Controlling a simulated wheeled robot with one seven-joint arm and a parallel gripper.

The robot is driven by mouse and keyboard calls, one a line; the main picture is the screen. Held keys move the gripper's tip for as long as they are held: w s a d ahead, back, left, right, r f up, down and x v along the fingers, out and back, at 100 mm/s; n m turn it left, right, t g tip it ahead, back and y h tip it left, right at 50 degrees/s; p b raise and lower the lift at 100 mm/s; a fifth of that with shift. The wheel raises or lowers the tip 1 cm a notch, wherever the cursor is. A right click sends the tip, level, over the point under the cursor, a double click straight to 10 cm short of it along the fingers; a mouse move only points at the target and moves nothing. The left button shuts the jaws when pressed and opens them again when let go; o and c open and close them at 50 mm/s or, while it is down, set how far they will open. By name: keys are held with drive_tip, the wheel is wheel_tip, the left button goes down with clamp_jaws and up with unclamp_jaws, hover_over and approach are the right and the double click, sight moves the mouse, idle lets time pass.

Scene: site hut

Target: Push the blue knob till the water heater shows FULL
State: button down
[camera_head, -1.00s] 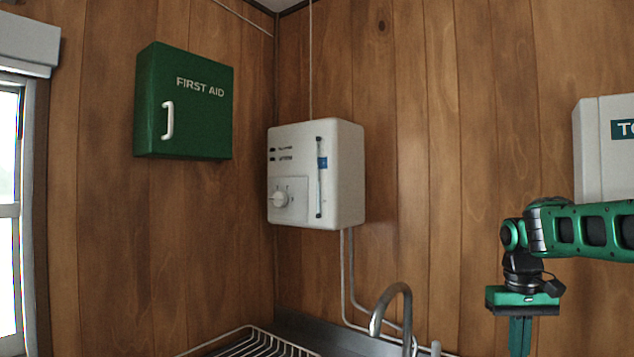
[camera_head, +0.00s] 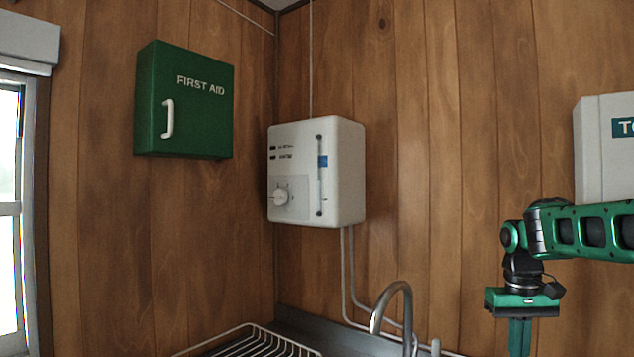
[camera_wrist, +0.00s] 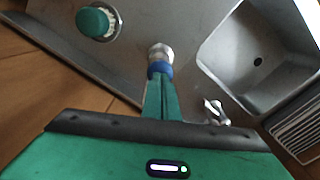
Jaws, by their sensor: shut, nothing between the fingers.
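The white water heater (camera_head: 345,180) hangs on the wood wall near the corner. A blue piece (camera_head: 322,161) sits in the upper part of a vertical slot on its front. The small lettering there is too blurred to read. My gripper (camera_head: 520,338) hangs fingers down, well to the right of the heater and lower, touching nothing there. In the wrist view my gripper (camera_wrist: 160,82) is shut and empty; a metal fitting with a blue collar (camera_wrist: 160,68) shows past the fingertips.
A curved tap (camera_head: 392,300) and a wire rack (camera_head: 255,342) are below the heater. A green first aid box (camera_head: 190,100) hangs left, a white box (camera_head: 603,150) right. The wrist view shows a sink basin (camera_wrist: 262,55) and a green round cap (camera_wrist: 95,22).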

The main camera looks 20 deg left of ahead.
drive_tip(key=shift+f, duration=1.9)
drive_tip(key=shift+r, duration=2.25)
drive_tip(key=shift+f, duration=2.25)
drive_tip(key=shift+r, duration=2.25)
drive_tip(key=shift+f, duration=0.15)
